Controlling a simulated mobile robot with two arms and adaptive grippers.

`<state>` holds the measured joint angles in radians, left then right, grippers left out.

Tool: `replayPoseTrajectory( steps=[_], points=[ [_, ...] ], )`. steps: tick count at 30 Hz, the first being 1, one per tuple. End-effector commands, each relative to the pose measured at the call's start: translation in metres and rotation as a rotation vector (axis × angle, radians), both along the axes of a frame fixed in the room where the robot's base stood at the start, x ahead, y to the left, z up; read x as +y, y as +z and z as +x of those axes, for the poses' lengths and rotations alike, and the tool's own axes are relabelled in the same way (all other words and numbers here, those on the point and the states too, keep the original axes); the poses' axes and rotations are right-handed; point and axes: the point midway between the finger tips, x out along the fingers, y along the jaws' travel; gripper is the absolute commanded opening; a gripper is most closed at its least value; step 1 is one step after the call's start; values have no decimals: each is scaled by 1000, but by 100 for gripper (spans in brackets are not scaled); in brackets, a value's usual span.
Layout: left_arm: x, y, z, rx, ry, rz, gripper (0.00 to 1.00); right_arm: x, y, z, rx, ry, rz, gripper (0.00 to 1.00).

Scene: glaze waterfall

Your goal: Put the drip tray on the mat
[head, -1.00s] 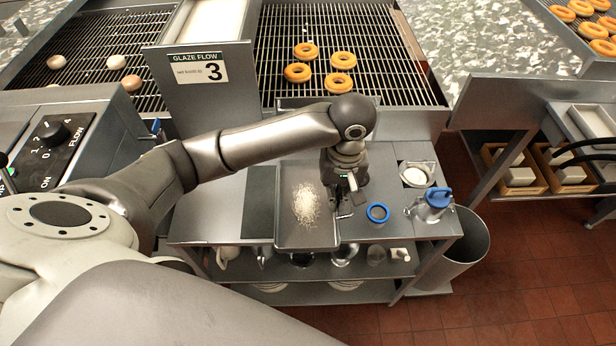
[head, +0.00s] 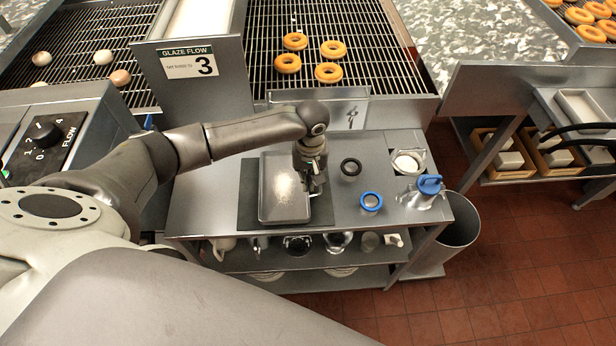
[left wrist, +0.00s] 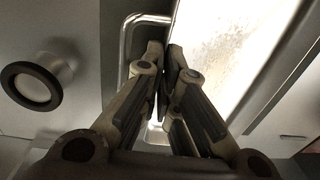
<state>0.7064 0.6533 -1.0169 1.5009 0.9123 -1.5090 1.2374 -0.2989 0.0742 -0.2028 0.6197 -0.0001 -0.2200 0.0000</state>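The drip tray (head: 268,206) is a shallow grey metal tray with pale crumbs on its floor. My left gripper (head: 314,188) is at the tray's right side. In the left wrist view the fingers (left wrist: 166,62) are close together at the tray's wire handle (left wrist: 127,38), beside the bright tray floor (left wrist: 222,48); the exact contact is hidden. My right gripper is not in view.
Several vessels stand on the shelf below. A bin (head: 457,238) stands at the right.

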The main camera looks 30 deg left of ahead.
Motion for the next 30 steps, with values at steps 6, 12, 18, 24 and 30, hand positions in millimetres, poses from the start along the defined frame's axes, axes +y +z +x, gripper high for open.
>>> replayPoseTrajectory(
  steps=[6,12,18,24,30],
  points=[
    [0,0,1,-1,0,0,0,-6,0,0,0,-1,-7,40],
    [0,-3,0,0,0,-1,10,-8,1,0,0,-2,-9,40],
    [-1,-3,0,0,0,-1,27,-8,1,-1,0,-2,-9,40],
    [-1,-3,0,0,-1,-2,27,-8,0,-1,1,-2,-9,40],
    [-1,11,1,-3,-1,-3,27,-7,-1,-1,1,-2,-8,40]
  ],
)
